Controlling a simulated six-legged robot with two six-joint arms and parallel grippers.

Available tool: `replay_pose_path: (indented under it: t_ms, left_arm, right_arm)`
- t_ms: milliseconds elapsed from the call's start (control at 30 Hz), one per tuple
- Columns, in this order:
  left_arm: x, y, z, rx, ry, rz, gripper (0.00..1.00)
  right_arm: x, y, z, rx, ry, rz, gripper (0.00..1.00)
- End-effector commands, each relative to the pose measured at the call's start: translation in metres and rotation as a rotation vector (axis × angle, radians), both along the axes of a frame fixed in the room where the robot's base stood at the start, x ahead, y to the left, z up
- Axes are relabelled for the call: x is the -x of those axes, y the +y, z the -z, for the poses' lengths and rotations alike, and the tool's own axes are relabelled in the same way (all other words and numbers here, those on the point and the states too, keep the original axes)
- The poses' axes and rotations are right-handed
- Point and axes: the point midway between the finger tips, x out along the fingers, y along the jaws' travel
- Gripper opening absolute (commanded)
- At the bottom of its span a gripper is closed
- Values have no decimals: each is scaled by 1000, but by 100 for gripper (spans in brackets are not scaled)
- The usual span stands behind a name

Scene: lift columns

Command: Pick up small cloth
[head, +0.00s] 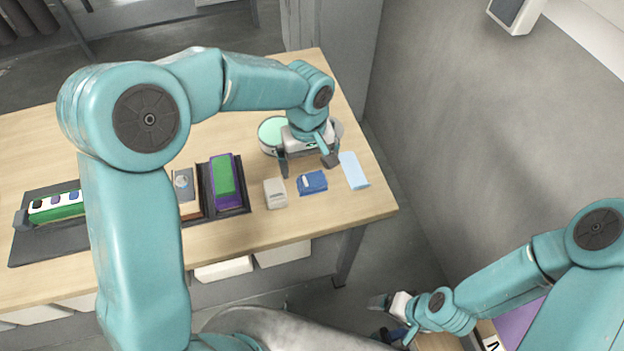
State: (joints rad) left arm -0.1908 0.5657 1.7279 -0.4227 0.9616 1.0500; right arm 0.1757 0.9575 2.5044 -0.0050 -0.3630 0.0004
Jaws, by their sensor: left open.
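A light blue flat piece (354,171), which looks like the small cloth, lies on the wooden table near its right edge. My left gripper (307,164) is open and points down over the table, just left of the cloth. Its right finger is close to the cloth's upper left side; I cannot tell whether they touch. Nothing shows between its fingers. My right gripper (384,317) is low, off the table's front right, and too small to read clearly.
A blue item (312,182) and a pale grey block (275,193) stand in front of my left gripper. A round mint-topped container (272,131) is behind it. A dark tray (240,208) holds a green and purple block. A grey wall rises beyond the table's right edge.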

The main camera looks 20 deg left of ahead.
Motion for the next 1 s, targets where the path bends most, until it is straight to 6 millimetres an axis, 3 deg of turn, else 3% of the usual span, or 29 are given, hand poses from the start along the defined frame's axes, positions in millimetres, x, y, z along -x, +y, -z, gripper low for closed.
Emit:
replay_pose_path:
  t_ms: [167, 433, 700, 900, 1000]
  left_arm:
    - [-2, -2, 13, -2, 3, 2, 100]
    - [-6, -6, 53, -1, 3, 0, 100]
    - [-7, -6, 58, -1, -1, 0, 100]
    - [-6, -6, 58, -1, -1, 0, 44]
    - [-7, -6, 58, -1, -1, 1, 39]
  right_arm:
    - [0, 0, -4, 0, 0, 0, 84]
    - [0, 0, -14, 0, 0, 0, 84]
    - [0, 0, -13, 0, 0, 0, 84]
    - [0, 0, -13, 0, 0, 0, 84]
    - [0, 0, -13, 0, 0, 0, 84]
